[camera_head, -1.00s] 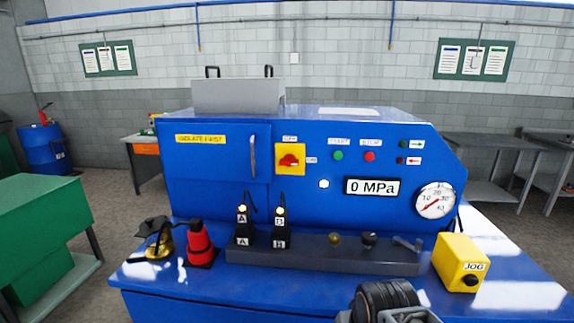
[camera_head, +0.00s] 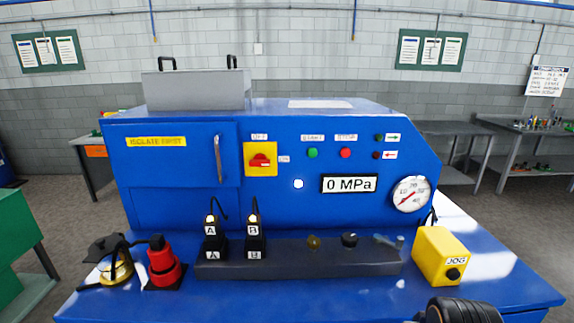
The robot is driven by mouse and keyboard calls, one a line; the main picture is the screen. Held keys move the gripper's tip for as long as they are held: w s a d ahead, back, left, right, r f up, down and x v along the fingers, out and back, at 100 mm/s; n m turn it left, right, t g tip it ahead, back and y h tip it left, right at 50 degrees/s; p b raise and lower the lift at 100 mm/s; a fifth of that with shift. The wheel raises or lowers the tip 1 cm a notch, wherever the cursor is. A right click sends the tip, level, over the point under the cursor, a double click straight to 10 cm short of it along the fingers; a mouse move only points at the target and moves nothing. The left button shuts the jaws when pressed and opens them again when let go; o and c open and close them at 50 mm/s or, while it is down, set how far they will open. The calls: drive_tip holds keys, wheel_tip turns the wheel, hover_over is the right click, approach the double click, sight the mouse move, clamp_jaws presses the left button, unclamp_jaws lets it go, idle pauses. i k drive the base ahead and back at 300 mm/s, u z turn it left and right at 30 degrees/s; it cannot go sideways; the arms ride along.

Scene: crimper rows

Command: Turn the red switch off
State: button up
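The red switch (camera_head: 260,160) is a red rotary handle on a yellow plate, on the front of the blue machine (camera_head: 200,200). A label above it reads OFF, and a small label at its right looks like ON. The red handle appears to lie roughly sideways; its exact setting is too small to tell. A dark, rounded part of my arm (camera_head: 462,311) shows at the bottom right edge, well below and right of the switch. My gripper's fingers do not show.
A shelf with plugs A and B (camera_head: 254,240) stands below the switch. A red device (camera_head: 163,265) and a yellow JOG box (camera_head: 440,256) flank it. A door handle (camera_head: 218,160) sticks out left of the switch. Green and red buttons and a gauge (camera_head: 411,194) are at right.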

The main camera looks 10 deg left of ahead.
sight(259, 160)
drive_tip(key=z, duration=0.05)
drive_tip(key=k, duration=1.7)
drive_tip(key=u, duration=0.9)
drive_tip(key=i, duration=1.65)
drive_tip(key=z, duration=0.05)
